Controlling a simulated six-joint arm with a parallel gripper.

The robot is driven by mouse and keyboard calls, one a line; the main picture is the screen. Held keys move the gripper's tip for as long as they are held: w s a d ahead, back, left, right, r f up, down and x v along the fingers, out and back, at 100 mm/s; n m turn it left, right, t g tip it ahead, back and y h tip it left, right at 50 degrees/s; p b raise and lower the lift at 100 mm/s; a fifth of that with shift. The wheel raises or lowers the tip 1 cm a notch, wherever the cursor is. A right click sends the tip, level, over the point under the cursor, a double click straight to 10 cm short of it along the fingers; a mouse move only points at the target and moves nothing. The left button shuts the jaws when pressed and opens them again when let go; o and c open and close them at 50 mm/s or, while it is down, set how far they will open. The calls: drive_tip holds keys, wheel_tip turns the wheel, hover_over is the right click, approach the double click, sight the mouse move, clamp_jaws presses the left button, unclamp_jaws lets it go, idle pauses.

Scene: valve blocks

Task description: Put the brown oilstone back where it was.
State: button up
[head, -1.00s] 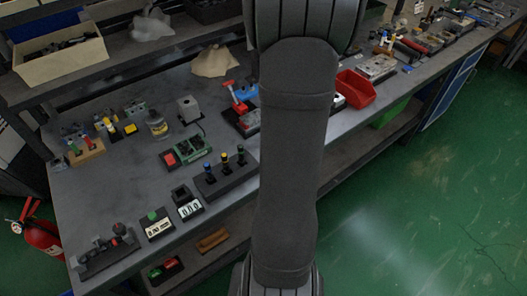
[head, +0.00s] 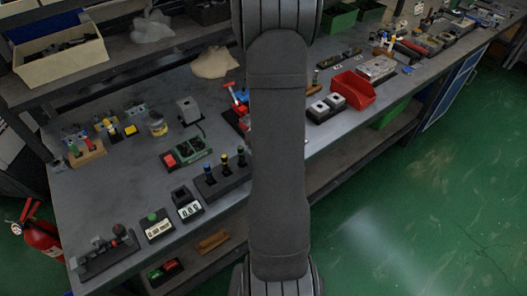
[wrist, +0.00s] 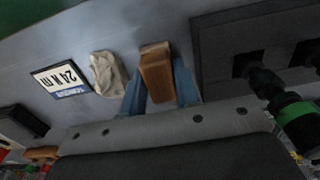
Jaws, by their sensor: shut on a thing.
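The brown oilstone (wrist: 157,76) is a small brown block in the wrist view. It sits between the two blue fingers of my gripper (wrist: 159,88), which is shut on it. Its far end points away from my wrist, toward the grey bench surface; whether it touches the surface I cannot tell. In the head view my own arm hides the gripper and the oilstone. The place where the oilstone was cannot be made out for sure.
In the wrist view a beige cloth (wrist: 107,73) and a "24 N m" display (wrist: 61,79) lie left of the oilstone. A dark socketed block (wrist: 235,45) stands close on the right.

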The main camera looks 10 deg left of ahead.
drive_tip(key=shift+f, duration=0.15)
drive_tip(key=o, duration=0.7)
wheel_tip(320, 180, up, 12)
drive_tip(key=shift+r, duration=0.2)
drive_tip(key=shift+f, duration=0.15)
wheel_tip(320, 180, down, 12)
drive_tip(key=shift+r, duration=1.15)
